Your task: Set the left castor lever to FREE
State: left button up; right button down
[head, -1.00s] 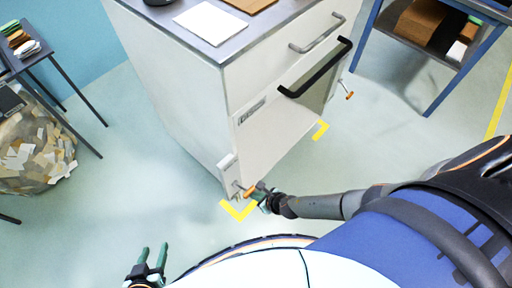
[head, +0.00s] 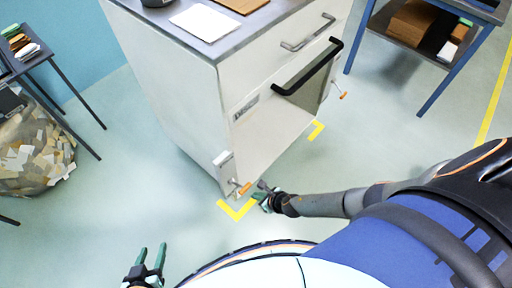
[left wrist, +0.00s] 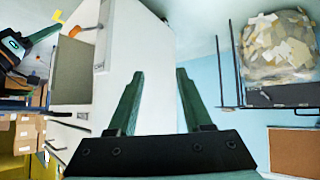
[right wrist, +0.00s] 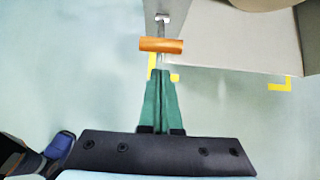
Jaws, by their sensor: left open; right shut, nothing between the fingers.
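The left castor lever (head: 245,188) is an orange-tipped handle at the low near corner of the white cabinet (head: 180,95). It also shows in the right wrist view (right wrist: 161,45) as an orange crossbar on a metal stem. My right gripper (head: 264,190) is shut and empty, just right of the lever. In the right wrist view its fingertips (right wrist: 158,72) point at the crossbar, with a small gap apparent. My left gripper (head: 152,256) is open and empty, low over the floor, away from the cabinet. Any FREE marking is too small to read.
Another orange lever (head: 343,95) sits at the cabinet's far right corner. Yellow floor marks (head: 237,210) lie by the cabinet corners. A bag of paper scraps (head: 35,150) and a dark table stand left; a blue-legged shelf (head: 440,60) stands right. Floor at front left is clear.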

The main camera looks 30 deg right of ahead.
pick_arm(q)
jog(key=r+p, duration=0.1)
jog(key=a+r+p, duration=0.1)
jog(key=r+p, duration=0.1)
jog(key=s+r+p, duration=0.1)
jog(key=p, duration=0.1)
jog(key=shift+s+a+r, duration=0.1)
jog(key=shift+a+r, duration=0.1)
jog(key=shift+r, duration=0.05)
pick_arm(e)
notch_tip(320, 180, up, 7)
jog(key=shift+w+f, duration=0.2)
jog(key=shift+w, duration=0.2)
jog(key=shift+a, duration=0.1)
